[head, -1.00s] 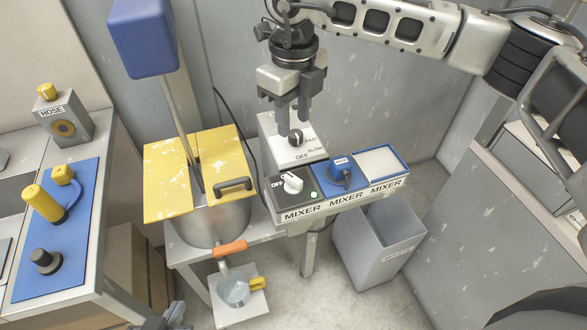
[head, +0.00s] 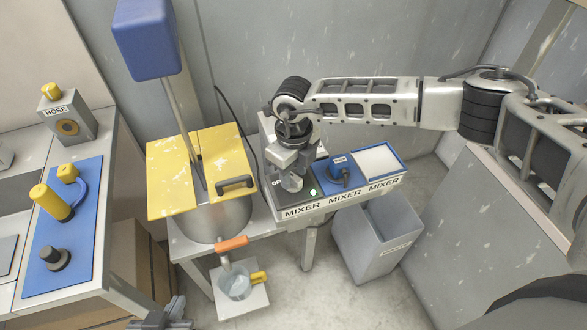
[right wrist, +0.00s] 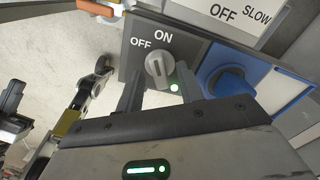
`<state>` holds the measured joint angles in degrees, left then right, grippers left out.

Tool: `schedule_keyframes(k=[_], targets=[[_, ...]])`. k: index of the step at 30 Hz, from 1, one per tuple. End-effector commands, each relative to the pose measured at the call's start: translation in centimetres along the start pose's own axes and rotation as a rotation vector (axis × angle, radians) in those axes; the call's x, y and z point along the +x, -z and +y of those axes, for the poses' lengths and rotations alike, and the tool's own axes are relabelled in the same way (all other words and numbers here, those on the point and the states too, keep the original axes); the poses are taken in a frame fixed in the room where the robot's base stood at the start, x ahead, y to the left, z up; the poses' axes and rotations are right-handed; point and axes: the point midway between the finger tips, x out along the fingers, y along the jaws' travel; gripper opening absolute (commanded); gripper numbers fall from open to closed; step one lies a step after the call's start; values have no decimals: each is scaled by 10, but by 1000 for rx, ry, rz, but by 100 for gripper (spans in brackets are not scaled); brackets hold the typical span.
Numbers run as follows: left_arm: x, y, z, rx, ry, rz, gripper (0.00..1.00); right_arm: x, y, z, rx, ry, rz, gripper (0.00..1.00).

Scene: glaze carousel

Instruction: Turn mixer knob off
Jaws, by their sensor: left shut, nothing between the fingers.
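The white mixer knob (right wrist: 158,68) sits on a dark panel (right wrist: 136,62) marked OFF and ON. Its ridge stands roughly upright in the right wrist view, toward ON. A small green light (right wrist: 174,87) glows beside the knob, and it also shows in the head view (head: 313,193). My right gripper (right wrist: 160,92) is open, with one finger on each side of the knob. I cannot tell if the fingers touch it. In the head view my right gripper (head: 290,183) covers most of the knob. My left gripper (head: 165,316) is shut and empty at the bottom edge.
A blue switch panel (head: 334,172) and a white panel (head: 378,161) lie right of the knob. A metal pot (head: 215,222) with a yellow lid (head: 165,185) stands to the left. A grey bin (head: 375,248) stands below on the right.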

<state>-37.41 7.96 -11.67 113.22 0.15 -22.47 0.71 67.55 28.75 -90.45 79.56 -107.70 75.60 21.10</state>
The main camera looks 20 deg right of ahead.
Motion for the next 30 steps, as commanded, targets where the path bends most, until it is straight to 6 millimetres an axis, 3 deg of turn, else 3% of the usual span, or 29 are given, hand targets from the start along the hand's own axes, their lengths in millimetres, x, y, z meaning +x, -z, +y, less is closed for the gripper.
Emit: schedule_keyframes(k=[7,11,12,22,30], targets=[[0,-1,0,-1,1,-2,0,1,0,0,-1,0,0,37],[0,-1,0,-1,1,-2,0,1,0,0,0,0,0,4],[0,-1,0,-1,1,-3,0,1,0,0,0,0,0,0],[2,-4,0,-2,0,-5,0,1,0,0,-26,-1,0,0],[10,-13,2,-5,-6,-6,0,4,-1,0,-170,0,-1,0]])
